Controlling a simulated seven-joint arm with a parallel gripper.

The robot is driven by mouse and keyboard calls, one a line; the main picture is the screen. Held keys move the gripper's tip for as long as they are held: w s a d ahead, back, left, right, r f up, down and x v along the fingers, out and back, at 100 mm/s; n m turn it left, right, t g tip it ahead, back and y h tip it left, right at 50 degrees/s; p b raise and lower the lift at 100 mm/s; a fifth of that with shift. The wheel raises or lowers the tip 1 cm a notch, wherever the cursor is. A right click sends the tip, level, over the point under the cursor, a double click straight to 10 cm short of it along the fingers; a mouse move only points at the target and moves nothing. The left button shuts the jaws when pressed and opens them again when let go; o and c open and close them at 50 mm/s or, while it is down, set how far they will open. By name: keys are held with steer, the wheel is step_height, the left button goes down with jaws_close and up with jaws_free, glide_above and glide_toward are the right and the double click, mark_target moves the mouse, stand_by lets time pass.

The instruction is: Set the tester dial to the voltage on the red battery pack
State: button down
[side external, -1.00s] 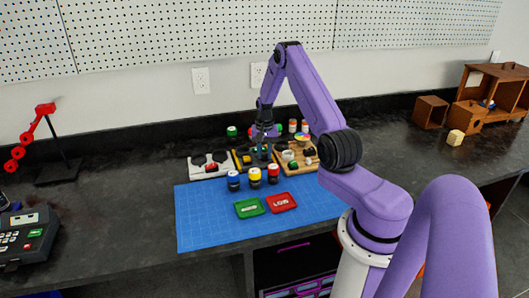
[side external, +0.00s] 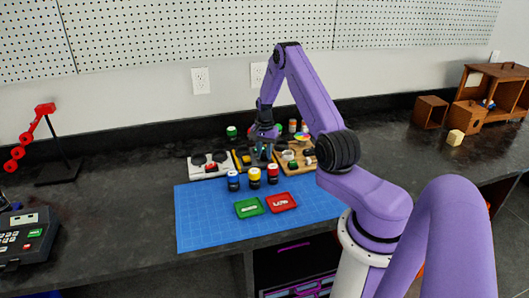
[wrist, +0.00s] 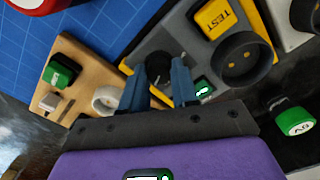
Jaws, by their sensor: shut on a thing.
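The tester (side external: 242,163) is a grey block with yellow edging on the bench behind the blue mat. In the wrist view the tester (wrist: 183,36) shows a yellow TEST button (wrist: 218,18), a round black socket (wrist: 243,58) and a small lit green display (wrist: 203,88), too small to read. My gripper (wrist: 163,68) is over the tester with its fingers shut on the dark dial (wrist: 156,63), which the fingers largely hide. The red battery pack (side external: 273,175) stands upright on the mat, right of the yellow and blue packs; its label is unreadable.
A green tray (side external: 240,215) and a red tray (side external: 291,207) lie at the mat's middle. A wooden board (side external: 309,172) with small parts stands right of the tester, and a white-grey unit (side external: 207,172) left. The mat (side external: 205,225) is clear in front.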

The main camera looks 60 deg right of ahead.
mark_target(264, 154)
steer(key=c, duration=0.8)
jaws_free()
steer(key=shift+c, duration=0.2)
steer(key=shift+r, duration=0.1)
step_height(264, 154, up, 17)
steer(key=shift+r, duration=0.15)
